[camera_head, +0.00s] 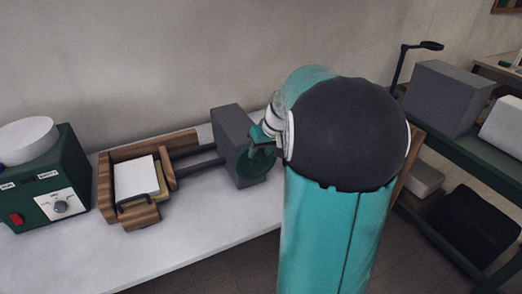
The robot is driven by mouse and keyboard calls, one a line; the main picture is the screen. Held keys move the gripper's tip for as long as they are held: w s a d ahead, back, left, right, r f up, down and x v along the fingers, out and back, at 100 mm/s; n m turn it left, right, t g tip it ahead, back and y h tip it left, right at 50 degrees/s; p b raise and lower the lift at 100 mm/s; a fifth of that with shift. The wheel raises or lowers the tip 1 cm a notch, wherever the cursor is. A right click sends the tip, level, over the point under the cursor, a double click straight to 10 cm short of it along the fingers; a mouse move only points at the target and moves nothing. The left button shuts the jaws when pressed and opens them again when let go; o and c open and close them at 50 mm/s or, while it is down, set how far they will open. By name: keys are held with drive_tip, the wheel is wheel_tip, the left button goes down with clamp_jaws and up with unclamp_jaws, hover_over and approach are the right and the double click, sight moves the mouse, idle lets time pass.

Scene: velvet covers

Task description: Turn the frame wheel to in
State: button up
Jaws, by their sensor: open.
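The frame wheel looks to be the dark green round part (256,163) on the front of a grey block (229,124). Two dark rods run left from the block to a wooden frame (105,182). A white sheet or pad (136,177) lies in the frame. My gripper (262,140) is open at the wheel's upper right edge, in front of the block. My arm covers the area to the right. I cannot tell whether the fingers touch the wheel. Any in or out marking on the wheel cannot be read.
A green device (42,181) with a white round top, a dial and a red switch stands at the left of the white table (205,222). The table front is clear.

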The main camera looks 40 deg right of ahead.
drive_tip(key=shift+f, duration=0.1)
clamp_jaws()
drive_tip(key=shift+d, duration=0.15)
drive_tip(key=s+d+f+m+t+y, duration=0.2)
drive_tip(key=d+y, duration=0.4)
drive_tip(key=y, duration=0.3)
drive_tip(key=shift+d+f+m+t+y, duration=0.35)
drive_tip(key=shift+f+t, duration=0.3)
drive_tip(key=shift+t, duration=0.45)
